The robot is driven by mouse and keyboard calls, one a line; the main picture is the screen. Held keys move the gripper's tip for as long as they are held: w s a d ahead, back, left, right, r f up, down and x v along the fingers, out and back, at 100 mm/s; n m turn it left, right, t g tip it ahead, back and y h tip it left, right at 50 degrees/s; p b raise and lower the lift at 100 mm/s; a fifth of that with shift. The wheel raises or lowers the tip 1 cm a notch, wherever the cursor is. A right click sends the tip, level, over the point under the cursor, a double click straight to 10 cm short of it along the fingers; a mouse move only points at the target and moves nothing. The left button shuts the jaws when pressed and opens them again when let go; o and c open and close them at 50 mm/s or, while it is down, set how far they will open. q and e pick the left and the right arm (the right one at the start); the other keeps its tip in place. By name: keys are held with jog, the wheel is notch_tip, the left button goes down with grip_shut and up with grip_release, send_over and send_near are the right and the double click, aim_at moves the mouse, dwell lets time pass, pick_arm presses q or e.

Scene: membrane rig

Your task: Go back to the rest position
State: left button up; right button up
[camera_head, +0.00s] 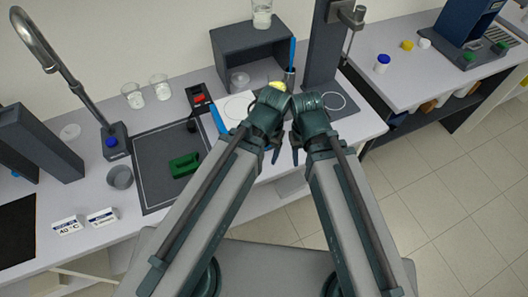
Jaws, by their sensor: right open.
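My two arms reach up from the bottom of the head view and meet near the front edge of the white bench (350,133). My right gripper (285,156) is open, with its two dark fingers apart and nothing seen between them. My left arm's wrist is beside it, slightly to the left, and its fingers cannot be made out. A small yellow thing (277,86) shows just beyond the wrists; I cannot tell what it is.
A dark tray (150,160) with a green object (184,165) lies left of my arms. A tall tap (65,75), glass beakers (132,95) and a grey cup (120,177) stand farther left. A dark open box (225,50) and a dark column (322,45) stand behind. Floor is open at right.

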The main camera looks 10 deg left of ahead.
pick_arm(q)
jog(key=shift+f, duration=0.1)
notch_tip(320, 180, down, 6)
jog(key=b, duration=0.6)
jog(key=shift+f+b, duration=0.25)
jog(key=shift+b, duration=0.05)
jog(key=shift+r, duration=0.2)
dwell(0.4)
